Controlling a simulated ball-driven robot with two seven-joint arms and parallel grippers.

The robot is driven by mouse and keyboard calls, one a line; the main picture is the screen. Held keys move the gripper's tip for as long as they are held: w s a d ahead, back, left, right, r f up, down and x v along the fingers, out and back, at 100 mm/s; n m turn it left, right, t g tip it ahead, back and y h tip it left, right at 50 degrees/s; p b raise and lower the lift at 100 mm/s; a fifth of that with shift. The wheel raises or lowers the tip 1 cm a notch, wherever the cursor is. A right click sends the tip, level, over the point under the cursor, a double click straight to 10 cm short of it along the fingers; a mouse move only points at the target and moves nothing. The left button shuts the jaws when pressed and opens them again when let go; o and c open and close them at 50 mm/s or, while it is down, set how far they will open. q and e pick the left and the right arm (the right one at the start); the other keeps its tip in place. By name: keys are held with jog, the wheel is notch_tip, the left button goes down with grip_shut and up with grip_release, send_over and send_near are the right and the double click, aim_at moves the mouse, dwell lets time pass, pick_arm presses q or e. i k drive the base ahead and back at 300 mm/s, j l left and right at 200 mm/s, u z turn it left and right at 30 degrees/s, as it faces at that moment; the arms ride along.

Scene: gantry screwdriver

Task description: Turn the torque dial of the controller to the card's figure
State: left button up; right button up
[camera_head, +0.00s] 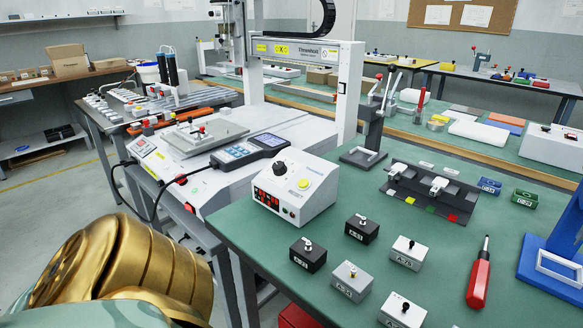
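The controller (318,196) is a white box on the green bench, near the middle of the camera_head view. A black round torque dial (281,169) sits on its sloped top, with a yellow button (304,184) to the right. Its front has a red lit display (266,199), whose digits are too small to read surely. I cannot make out a card with a figure. Neither gripper is in view; only a gold part of my own body shows at the lower left, apart from the controller.
Several small labelled blocks with knobs, including a black one (308,254), stand in front of the controller. A red screwdriver (479,275) and a blue stand (556,246) are at right. A handheld device (248,149) and gantry base lie behind left. Green bench between blocks and screwdriver is clear.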

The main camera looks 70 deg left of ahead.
aim_at(279, 168)
jog(key=u, duration=1.75)
